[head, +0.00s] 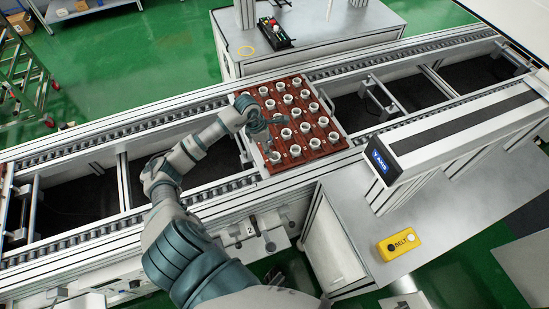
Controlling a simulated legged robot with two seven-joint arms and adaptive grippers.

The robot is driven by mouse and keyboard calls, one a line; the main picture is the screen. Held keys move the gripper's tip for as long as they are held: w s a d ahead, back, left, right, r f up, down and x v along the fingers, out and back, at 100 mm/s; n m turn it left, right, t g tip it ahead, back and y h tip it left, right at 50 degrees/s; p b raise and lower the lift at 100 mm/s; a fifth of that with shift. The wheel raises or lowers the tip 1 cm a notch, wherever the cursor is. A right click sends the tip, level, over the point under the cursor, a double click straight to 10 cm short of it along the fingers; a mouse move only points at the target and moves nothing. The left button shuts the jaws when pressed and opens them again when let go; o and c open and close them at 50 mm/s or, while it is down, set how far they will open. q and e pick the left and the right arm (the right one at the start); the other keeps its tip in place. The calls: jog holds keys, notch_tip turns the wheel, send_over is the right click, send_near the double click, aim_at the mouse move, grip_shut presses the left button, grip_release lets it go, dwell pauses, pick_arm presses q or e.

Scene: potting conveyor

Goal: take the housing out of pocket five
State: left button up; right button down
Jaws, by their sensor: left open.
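A red-brown tray (324,151) sits on the conveyor in the middle of the head view. Several white cup-like housings (305,94) stand upright in its pockets in rows. I cannot read any pocket numbers, so I cannot tell which is pocket five. My left gripper (277,121) is over the left-middle part of the tray, open. It is too small in the picture to tell whether it touches a housing, and it and my arm hide some of the tray's left side. My right gripper is not in view.
Conveyor rails (105,130) run along both sides of the tray, with open gaps beyond. A grey covered unit (455,133) stands close on the right. A yellow button box (399,244) lies on the front-right table. A black control box (273,34) sits behind the conveyor.

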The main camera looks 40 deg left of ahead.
aim_at(275, 158)
pick_arm(q)
jog(key=f, duration=0.1)
jog(key=d+f, duration=0.1)
jog(key=f, duration=0.1)
jog(key=d+f, duration=0.1)
jog(key=shift+w+d+f, duration=0.25)
jog(key=shift+w+f, duration=0.05)
jog(key=shift+f, duration=0.05)
jog(key=shift+a, duration=0.35)
jog(key=c, duration=0.9)
